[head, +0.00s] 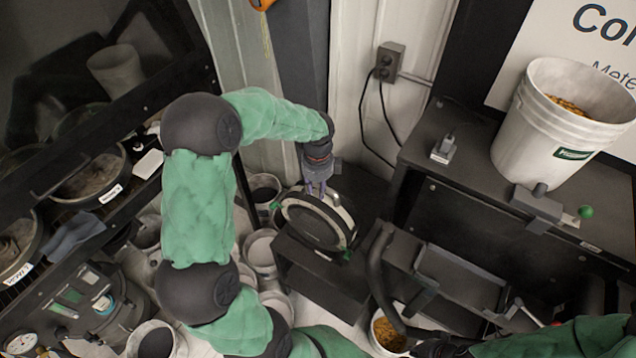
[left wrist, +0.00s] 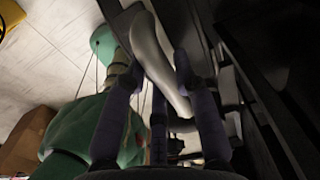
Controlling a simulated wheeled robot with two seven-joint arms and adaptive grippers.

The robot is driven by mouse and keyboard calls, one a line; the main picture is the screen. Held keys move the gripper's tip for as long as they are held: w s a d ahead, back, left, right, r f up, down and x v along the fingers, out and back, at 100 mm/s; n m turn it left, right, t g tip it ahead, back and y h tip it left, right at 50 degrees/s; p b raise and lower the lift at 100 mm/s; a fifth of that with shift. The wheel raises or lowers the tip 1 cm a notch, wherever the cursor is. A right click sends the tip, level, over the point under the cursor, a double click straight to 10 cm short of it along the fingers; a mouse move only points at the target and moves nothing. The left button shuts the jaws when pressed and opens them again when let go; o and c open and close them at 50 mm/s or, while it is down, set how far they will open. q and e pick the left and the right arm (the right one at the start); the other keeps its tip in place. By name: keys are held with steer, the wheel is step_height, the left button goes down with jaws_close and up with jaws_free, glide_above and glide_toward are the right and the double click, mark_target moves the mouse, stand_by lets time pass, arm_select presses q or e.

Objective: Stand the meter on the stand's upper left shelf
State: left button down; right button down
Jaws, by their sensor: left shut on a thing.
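The meter (head: 316,224) is a round dark disc with a pale rim, hanging tilted below my left gripper (head: 318,186) in the head view. The stand's higher right top (head: 455,135) carries a bucket. My right arm enters at the lower right; its gripper is not clear.
A white bucket (head: 540,125) of grain stands on the high top. A black curved tube (head: 379,270) rises right of the meter. A dark tray (head: 460,280) lies beyond it. A rack with pans (head: 88,182) fills the left. Several pale buckets stand on the floor near the meter.

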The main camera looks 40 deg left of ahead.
arm_select(q)
steer(key=shift+w+a+f, duration=0.1)
steer(key=shift+w+f, duration=0.1)
steer(key=shift+f, duration=1.15)
steer(key=c, duration=1)
jaws_free()
steer(key=shift+s+f, duration=0.2)
steer(key=shift+s, duration=0.05)
steer(key=shift+r, duration=0.1)
step_height(320, 180, up, 12)
steer(key=shift+r+p, duration=0.1)
steer(key=shift+p, duration=0.55)
